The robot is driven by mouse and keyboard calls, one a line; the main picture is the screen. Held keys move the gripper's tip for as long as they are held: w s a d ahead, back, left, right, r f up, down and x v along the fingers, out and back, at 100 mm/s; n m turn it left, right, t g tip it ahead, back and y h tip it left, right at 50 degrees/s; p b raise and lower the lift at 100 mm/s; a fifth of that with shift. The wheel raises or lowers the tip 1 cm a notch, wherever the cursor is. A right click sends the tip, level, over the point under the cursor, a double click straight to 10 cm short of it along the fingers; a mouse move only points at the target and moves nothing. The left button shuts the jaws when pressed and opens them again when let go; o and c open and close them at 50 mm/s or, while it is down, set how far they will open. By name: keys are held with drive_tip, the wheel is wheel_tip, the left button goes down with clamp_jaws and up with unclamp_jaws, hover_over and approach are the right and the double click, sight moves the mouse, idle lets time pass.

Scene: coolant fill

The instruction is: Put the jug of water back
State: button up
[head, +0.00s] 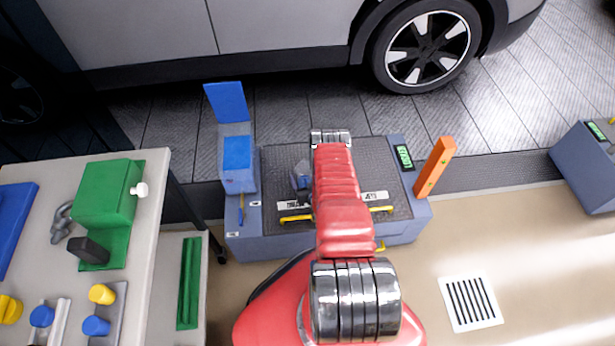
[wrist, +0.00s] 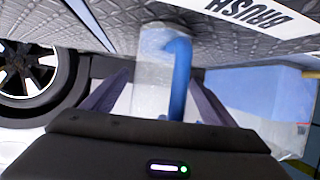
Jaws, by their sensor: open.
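The jug (wrist: 150,70), clear and whitish with a blue handle (wrist: 180,75), shows in the wrist view. It stands on the dark textured mat (wrist: 88,38). My gripper (wrist: 162,88) is open, with one dark finger on each side of the jug. I cannot tell whether the fingers touch it. In the head view my red arm reaches over the dark mat (head: 278,160) on the blue-grey station.
A blue box with a raised lid (head: 237,150) stands left of the mat. An orange block (head: 435,166) stands at its right, beside a green display (head: 404,156). A car (head: 280,25) is behind. A workbench (head: 150,210) with a green machine (head: 105,195) is at left.

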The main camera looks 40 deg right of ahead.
drive_tip(key=shift+r, duration=0.1)
drive_tip(key=v, duration=1.2)
idle(0.7)
drive_tip(key=shift+w, duration=0.1)
